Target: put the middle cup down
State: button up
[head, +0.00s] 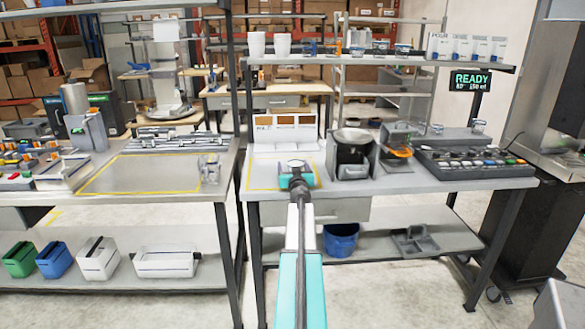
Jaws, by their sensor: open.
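My gripper (298,165) is over the white work area of the right bench, in front of a small cabinet with brown panels. It is open, but small and seen from behind, with the wrist covering part of it. I cannot tell whether a cup stands between or beyond its fingers. Clear cup-like glassware (209,168) stands at the right edge of the left bench's yellow-outlined area. I cannot tell which is the middle cup.
The small cabinet (285,128) stands behind my gripper. A dispenser with a dark bowl (352,146) is close on its right, then a scoop station (398,152) and a tray of parts (470,160). The left bench's outlined area (140,175) is mostly clear. A sign (470,81) reads READY.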

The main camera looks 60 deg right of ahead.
jog(key=shift+r, duration=0.2)
jog(key=shift+p+v, duration=0.55)
jog(key=shift+v, duration=5.45)
